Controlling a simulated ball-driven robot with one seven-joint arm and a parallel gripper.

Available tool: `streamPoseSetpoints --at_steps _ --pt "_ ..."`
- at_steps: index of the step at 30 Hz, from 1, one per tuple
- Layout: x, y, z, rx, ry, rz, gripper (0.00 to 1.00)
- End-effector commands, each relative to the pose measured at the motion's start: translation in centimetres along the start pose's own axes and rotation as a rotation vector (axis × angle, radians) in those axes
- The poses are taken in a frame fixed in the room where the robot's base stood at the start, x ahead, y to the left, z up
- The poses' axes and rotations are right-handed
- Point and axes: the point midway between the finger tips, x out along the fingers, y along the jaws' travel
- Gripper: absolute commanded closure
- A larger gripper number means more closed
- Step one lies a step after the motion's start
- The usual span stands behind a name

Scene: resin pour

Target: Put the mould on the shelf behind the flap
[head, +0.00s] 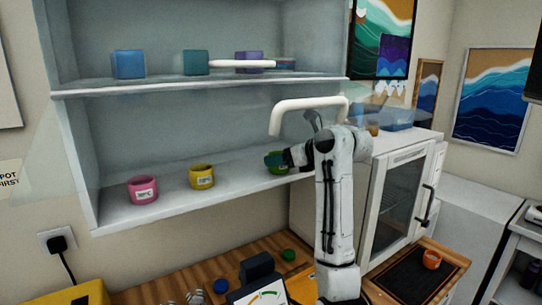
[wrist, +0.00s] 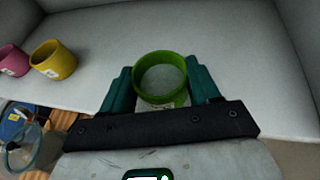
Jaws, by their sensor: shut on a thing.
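My gripper (wrist: 160,84) is shut on a round green mould (wrist: 154,58), with a teal finger on each side of it. In the head view the mould (head: 274,158) is at the right part of the lower shelf (head: 236,186). I cannot tell whether its base touches the shelf. It looks upright and its inside is pale grey. A clear flap (head: 365,108) with a thick white handle (head: 308,103) seems to stand out over my arm; its edges are hard to make out.
A pink cup (head: 142,190) and a yellow cup (head: 202,177) stand left on the lower shelf. Coloured blocks (head: 129,64) and another white handle (head: 242,64) show at the upper shelf. A white cabinet (head: 395,190) stands right.

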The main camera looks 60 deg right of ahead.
Motion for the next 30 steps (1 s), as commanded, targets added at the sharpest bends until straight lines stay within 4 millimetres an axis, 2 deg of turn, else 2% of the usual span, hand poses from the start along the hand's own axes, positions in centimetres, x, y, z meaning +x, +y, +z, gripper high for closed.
streamPoseSetpoints --at_steps 8,23,24,30 --pt "3.7 0.0 1.5 -0.001 0.001 0.000 0.82" --pt "3.8 0.0 0.9 0.000 0.000 0.000 0.82" --pt "3.8 0.0 0.9 -0.001 0.000 0.000 0.36" --pt "3.7 0.0 1.0 0.000 0.000 0.000 0.17"
